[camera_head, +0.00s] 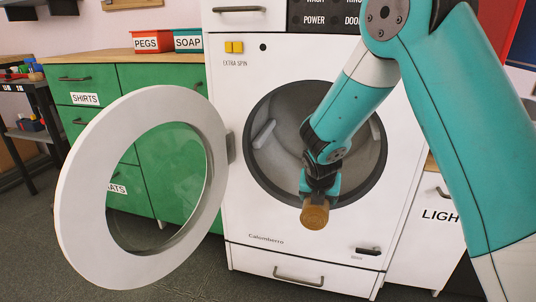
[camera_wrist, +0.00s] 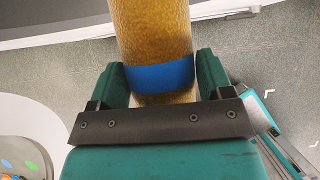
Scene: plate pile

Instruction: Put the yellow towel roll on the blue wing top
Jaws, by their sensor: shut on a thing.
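A yellow-brown towel roll (camera_head: 314,213) is held in my gripper (camera_head: 318,190) in front of the washer's open round drum, near its lower rim. In the wrist view the roll (camera_wrist: 152,35) has a blue band and stands out between the two fingers of my gripper (camera_wrist: 163,80), which are shut on it. I do not see a blue wing top in either view.
The white washer (camera_head: 240,150) has its round door (camera_head: 85,200) swung open to the left. Green drawers (camera_head: 170,90) stand behind the door, with red PEGS (camera_head: 150,41) and teal SOAP (camera_head: 188,40) boxes on top. Grey floor (camera_head: 190,275) lies clear in front.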

